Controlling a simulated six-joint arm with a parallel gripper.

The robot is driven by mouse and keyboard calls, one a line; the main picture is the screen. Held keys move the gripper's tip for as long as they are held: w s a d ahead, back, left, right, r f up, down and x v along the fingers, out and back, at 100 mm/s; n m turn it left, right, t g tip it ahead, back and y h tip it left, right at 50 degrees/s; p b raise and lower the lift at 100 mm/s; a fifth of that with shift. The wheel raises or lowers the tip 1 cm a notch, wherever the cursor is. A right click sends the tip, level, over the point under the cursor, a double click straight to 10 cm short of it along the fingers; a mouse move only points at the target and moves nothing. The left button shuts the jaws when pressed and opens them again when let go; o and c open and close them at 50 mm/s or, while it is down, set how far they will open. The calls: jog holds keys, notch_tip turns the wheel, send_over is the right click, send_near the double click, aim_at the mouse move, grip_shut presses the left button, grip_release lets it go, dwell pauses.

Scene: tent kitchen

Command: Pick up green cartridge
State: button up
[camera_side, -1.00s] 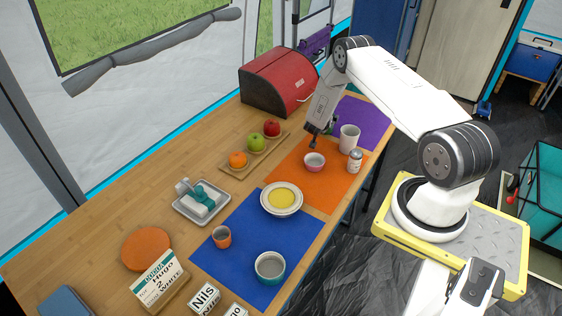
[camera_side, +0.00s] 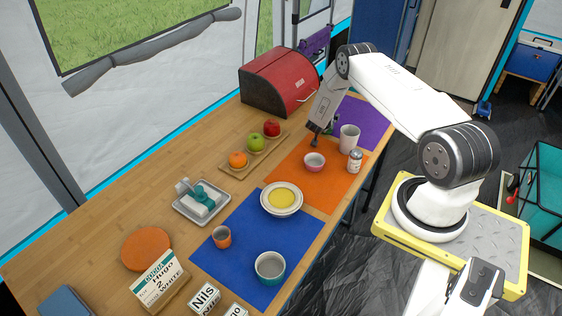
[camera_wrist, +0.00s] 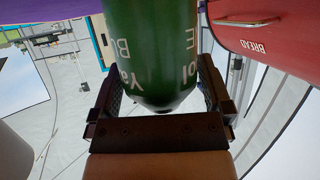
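The green cartridge (camera_wrist: 152,45) fills the upper middle of the wrist view. It is a dark green, shiny cylinder with a rounded, narrowing end and white lettering that reads upside down. My gripper (camera_wrist: 157,78) has one dark finger on each side of it, very near or touching its sides. I cannot tell whether the fingers press on it. In the side view my gripper (camera_side: 316,140) is low over the far part of the table, behind the pink bowl. The cartridge is mostly hidden there by the gripper and arm.
A pink bowl (camera_side: 314,162), a white mug (camera_side: 349,138) and a small labelled jar (camera_side: 355,162) stand close to my gripper. A red bread box (camera_side: 275,82) is behind it, also large at the right in the wrist view (camera_wrist: 270,40). A fruit board (camera_side: 240,167) lies left.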

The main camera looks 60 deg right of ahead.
jog(key=c, duration=1.2)
jog(key=shift+o, duration=0.2)
jog(key=shift+r, duration=0.15)
jog(key=shift+r, duration=0.75)
jog(key=s+a+r, duration=0.9)
jog(key=s+r, duration=0.1)
jog(key=r, duration=0.1)
jog(key=shift+s+r, duration=0.15)
jog(key=shift+s, duration=0.1)
jog(key=shift+a, duration=0.1)
